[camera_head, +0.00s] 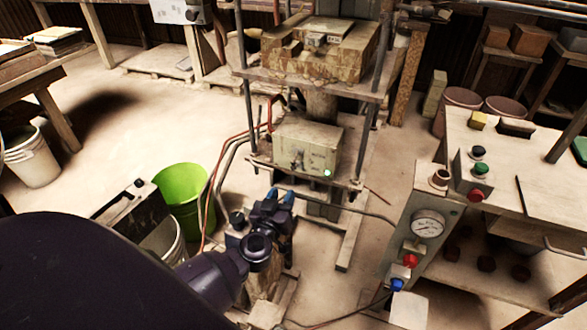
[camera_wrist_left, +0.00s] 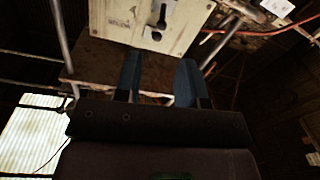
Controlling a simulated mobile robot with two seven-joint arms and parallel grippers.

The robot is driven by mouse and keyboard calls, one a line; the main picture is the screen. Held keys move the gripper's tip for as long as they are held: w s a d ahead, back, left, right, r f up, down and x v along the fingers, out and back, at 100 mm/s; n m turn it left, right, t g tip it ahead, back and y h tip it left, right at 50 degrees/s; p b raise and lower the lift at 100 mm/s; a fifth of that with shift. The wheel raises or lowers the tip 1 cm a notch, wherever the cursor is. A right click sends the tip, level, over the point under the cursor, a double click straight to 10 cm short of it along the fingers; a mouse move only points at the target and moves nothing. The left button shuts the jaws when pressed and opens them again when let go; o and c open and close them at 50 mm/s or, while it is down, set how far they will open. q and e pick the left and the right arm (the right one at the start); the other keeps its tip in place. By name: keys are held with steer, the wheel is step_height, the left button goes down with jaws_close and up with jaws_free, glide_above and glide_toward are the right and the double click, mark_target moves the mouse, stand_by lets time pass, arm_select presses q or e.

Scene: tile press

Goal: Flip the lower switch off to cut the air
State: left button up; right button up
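A pale control box (camera_head: 312,143) is mounted low on the press frame. Its front carries a small dark switch (camera_head: 297,161) and a lit green lamp (camera_head: 327,172). In the left wrist view the box's pale panel (camera_wrist_left: 110,18) is close beyond the fingers, with a dark lever switch (camera_wrist_left: 159,22) on it. My left gripper (camera_head: 280,195) is below and slightly left of the box. Its blue fingers are apart with nothing between them, also in the left wrist view (camera_wrist_left: 158,82), and look clear of the switch. My right gripper is not in view.
The press's wooden platform (camera_head: 300,85) and metal rods surround the box. Red and grey hoses (camera_head: 213,180) hang to its left. A green bucket (camera_head: 182,178) stands further left. A pedestal with a gauge (camera_head: 428,224) and coloured buttons stands on the right.

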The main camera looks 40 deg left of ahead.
mark_target(294, 167)
arm_select(q)
steer(key=b+x, duration=0.2)
steer(key=x, duration=0.9)
steer(key=shift+a+f, duration=0.15)
